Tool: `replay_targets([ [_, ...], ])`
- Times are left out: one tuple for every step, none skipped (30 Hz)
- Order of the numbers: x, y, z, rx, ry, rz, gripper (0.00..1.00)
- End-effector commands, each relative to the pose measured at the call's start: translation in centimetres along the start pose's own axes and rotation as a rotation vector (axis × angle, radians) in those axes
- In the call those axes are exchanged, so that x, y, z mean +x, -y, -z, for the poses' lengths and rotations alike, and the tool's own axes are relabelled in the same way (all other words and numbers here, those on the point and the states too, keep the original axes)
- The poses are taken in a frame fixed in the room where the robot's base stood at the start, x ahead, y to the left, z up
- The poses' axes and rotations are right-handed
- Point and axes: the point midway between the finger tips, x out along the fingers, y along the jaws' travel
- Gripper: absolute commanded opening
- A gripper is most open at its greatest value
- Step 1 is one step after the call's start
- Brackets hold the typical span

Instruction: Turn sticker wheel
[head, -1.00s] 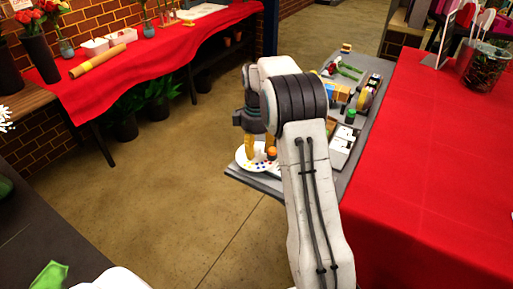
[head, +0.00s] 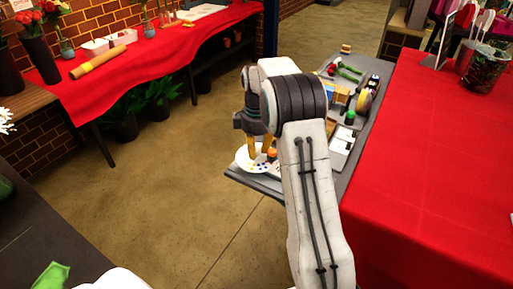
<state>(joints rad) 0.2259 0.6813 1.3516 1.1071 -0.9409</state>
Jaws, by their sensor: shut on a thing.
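The sticker wheel (head: 243,158) is a white disc with coloured dots around it. It lies at the near left end of the grey work table (head: 240,178). My gripper (head: 262,153) points down over the wheel, with its yellow fingers at the wheel's upper right part. An orange-brown knob (head: 272,153) shows close beside the right finger. My arm hides part of the wheel and the fingertips' far side, so the exact contact point is hard to see.
On the grey table stand a white tray (head: 342,145), a green-topped jar (head: 349,117), a tape roll (head: 364,100) and a red rose (head: 346,70). A red-covered table (head: 430,170) is close on the right.

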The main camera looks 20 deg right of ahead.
Motion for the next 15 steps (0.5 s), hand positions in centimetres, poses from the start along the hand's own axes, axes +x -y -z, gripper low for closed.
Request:
replay_targets([
  [0.04,0.09,-0.06,-0.036,0.003,0.005,0.00],
  [0.04,0.09,-0.06,-0.061,0.003,0.005,0.00],
  [0.05,0.09,-0.06,-0.094,0.003,0.005,0.00],
  [0.06,0.09,-0.06,-0.120,0.003,0.005,0.00],
  [0.07,0.10,-0.07,-0.146,0.003,0.005,0.00],
  [0.09,0.11,-0.08,-0.181,0.003,0.006,0.00],
  [0.10,0.12,-0.08,-0.207,0.004,0.006,0.00],
  [0.11,0.13,-0.09,-0.233,0.004,0.007,0.00],
  [0.12,0.14,-0.09,-0.267,0.004,0.007,0.00],
  [0.13,0.14,-0.10,-0.292,0.004,0.007,0.00],
  [0.14,0.14,-0.09,-0.317,0.004,0.007,0.00],
  [0.15,0.14,-0.09,-0.349,0.003,0.007,0.00],
  [0.16,0.13,-0.09,-0.372,0.003,0.007,0.00],
  [0.17,0.13,-0.09,-0.394,0.003,0.007,0.00],
  [0.17,0.13,-0.09,-0.423,0.003,0.007,0.00],
])
